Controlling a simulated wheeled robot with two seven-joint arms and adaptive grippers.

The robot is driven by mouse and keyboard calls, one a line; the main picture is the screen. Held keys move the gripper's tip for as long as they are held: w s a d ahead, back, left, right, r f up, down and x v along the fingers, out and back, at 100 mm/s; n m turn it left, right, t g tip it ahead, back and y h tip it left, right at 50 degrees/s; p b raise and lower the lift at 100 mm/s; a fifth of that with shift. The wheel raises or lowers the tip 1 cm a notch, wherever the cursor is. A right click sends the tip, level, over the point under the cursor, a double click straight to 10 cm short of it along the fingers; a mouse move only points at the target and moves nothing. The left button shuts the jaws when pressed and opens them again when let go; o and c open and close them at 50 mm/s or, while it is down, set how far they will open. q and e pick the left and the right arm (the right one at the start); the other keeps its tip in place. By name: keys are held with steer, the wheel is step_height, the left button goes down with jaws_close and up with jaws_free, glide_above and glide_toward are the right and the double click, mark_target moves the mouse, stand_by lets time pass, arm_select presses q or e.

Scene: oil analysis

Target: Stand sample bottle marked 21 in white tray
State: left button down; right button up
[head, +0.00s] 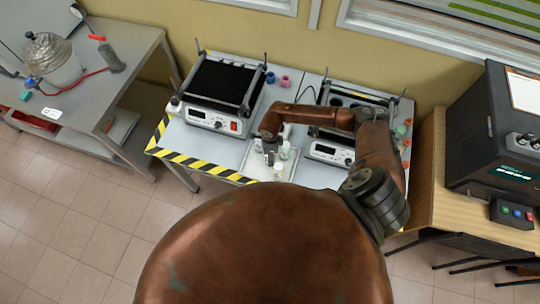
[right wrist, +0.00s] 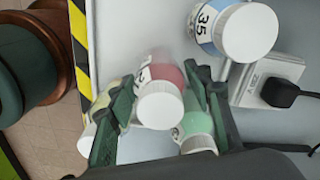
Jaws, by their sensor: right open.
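My right gripper (right wrist: 160,78) is open in the right wrist view, its dark green fingers on either side of a bottle with a red band and white cap (right wrist: 160,100). I cannot tell whether the fingers touch it, and its number is mostly hidden. A green-banded bottle (right wrist: 195,128) is partly behind the right finger. A pale yellowish bottle (right wrist: 97,112) is partly behind the left finger. None shows a readable 21. In the head view, the right gripper (head: 268,156) is over the white tray (head: 256,164), near small white-capped bottles (head: 279,170). My left gripper is not in view.
A blue-banded bottle marked 35 (right wrist: 243,32) stands close by, beside a white socket with a black plug (right wrist: 268,82). A black-topped hotplate (head: 217,88) is left of my right arm, and another device (head: 330,152) is right of the tray. Yellow-black tape (head: 200,167) marks the table edge.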

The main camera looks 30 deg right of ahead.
step_height(320, 180, up, 12)
steer(key=shift+r+b, duration=0.1)
steer(key=shift+b, duration=0.9)
